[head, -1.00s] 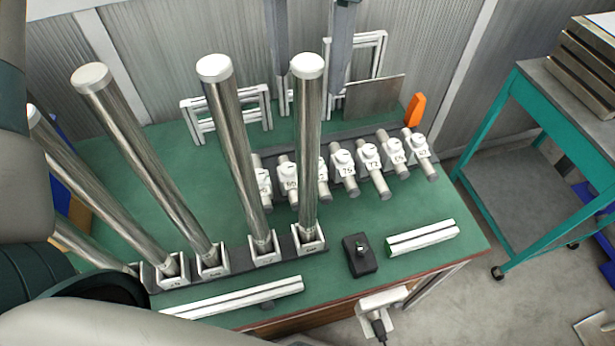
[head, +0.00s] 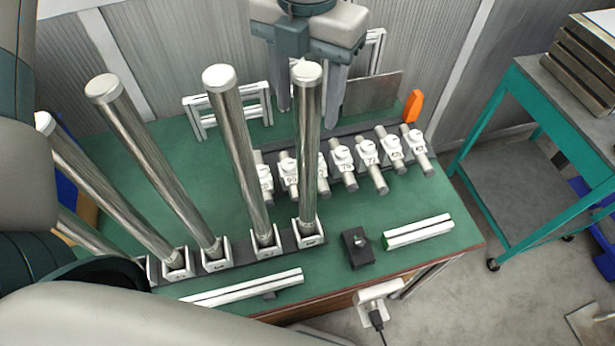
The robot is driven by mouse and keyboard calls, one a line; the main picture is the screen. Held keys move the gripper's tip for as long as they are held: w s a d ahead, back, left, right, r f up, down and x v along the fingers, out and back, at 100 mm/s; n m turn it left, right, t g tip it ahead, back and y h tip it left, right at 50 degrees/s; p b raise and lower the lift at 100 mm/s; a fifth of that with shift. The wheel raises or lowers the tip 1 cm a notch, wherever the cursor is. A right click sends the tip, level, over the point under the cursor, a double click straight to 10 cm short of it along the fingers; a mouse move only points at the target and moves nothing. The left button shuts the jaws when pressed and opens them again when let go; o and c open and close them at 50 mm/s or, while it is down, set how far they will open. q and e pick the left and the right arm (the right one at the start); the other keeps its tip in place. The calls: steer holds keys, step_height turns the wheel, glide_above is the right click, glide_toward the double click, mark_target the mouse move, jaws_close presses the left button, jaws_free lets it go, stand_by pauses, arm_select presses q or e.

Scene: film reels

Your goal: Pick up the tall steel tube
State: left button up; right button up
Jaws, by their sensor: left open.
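Several tall steel tubes with pale caps stand in white holders along a dark rail on the green bench. The rightmost tube (head: 307,170) stands nearly upright; to its left are a second (head: 241,160), a third (head: 155,165) and more that look leaning in this view. My left gripper (head: 308,115) comes down from the top, open, its two fingers pointing down. In the picture its fingers lie on either side of the rightmost tube's upper part, and they look to be behind it. I cannot tell any contact. My right gripper is not in view.
Behind the tubes lies a row of short numbered cylinders (head: 369,165) with white clamps. White frames (head: 200,120), a grey plate (head: 372,97) and an orange piece (head: 412,106) stand at the back. A black box (head: 357,248) and white bars (head: 418,231) lie in front. A teal cart (head: 510,95) stands at right.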

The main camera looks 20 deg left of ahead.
mark_target(308, 70)
arm_select(q)
jaws_close()
steer(key=shift+r, duration=0.1)
stand_by(0.4)
steer(key=shift+r+b, duration=0.5)
steer(key=shift+r, duration=0.3)
step_height(308, 70, up, 7)
steer(key=b, duration=0.2)
steer(key=shift+r+b, duration=0.15)
steer(key=shift+b, duration=0.2)
steer(key=shift+r, duration=0.55)
